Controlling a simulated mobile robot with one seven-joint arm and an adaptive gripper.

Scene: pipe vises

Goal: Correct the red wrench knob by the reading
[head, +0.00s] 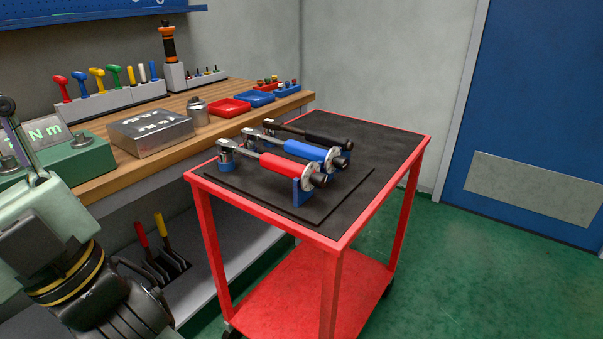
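The red wrench (275,163) lies on the black mat on top of the red cart, its metal head to the left. Its dark knob (319,180) is at the near right end, past a silver collar, above a blue rest (302,192). Any scale marks are too small to read. A green tester (88,160) on the bench at left has a lit display (48,132) ending in "Nm"; my arm hides part of its number. My gripper (12,112) is at the left edge, partly cut off, well away from the wrench. Its opening cannot be judged.
A blue wrench (305,150) and a black wrench (310,135) lie behind the red one. The wooden bench (225,133) holds a metal box (150,131), a steel weight (197,112), trays and several coloured T-handles. The cart's right side (385,145) is clear.

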